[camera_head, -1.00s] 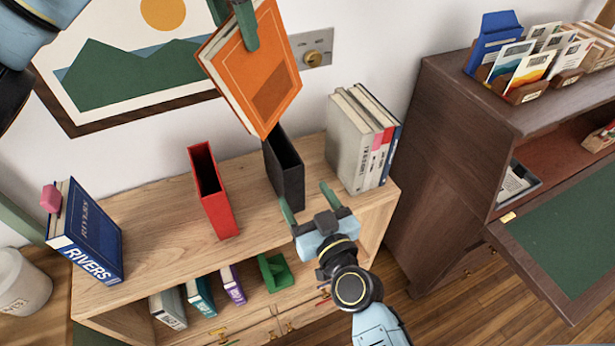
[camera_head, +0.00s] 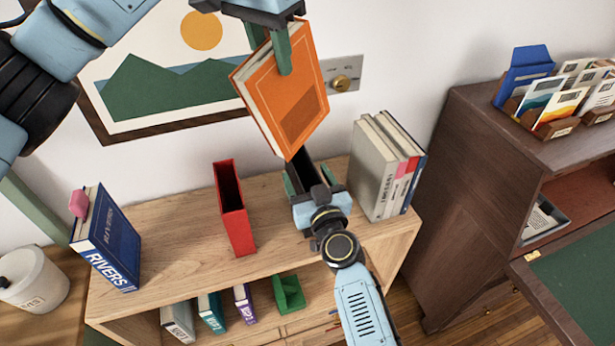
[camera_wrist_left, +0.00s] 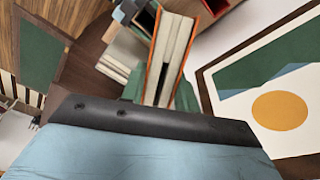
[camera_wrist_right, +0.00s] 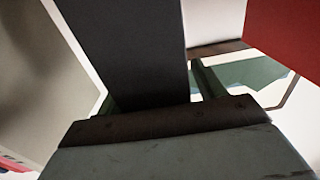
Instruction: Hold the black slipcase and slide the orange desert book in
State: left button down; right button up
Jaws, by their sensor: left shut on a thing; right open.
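The orange desert book (camera_head: 290,92) hangs tilted above the shelf top, its lower corner just over the black slipcase. My left gripper (camera_head: 278,50) is shut on its upper part; in the left wrist view the book (camera_wrist_left: 172,50) shows its pages between the green fingers. The black slipcase (camera_head: 303,166) stands upright, open end up, mostly hidden behind my right gripper in the head view. My right gripper (camera_head: 313,185) is open with its fingers at either side of the slipcase. In the right wrist view the slipcase (camera_wrist_right: 125,45) fills the space between the fingers.
A red slipcase (camera_head: 235,215) stands to the left on the shelf top (camera_head: 180,225). Upright books (camera_head: 375,165) stand close on the right. A blue Rivers book (camera_head: 105,235) is at the far left. A picture (camera_head: 150,85) hangs behind.

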pick_arm(q)
jog(key=shift+r, duration=0.1)
pick_arm(e)
jog(key=shift+w, duration=0.15)
jog(key=c, duration=1.1)
jog(key=shift+c, duration=0.2)
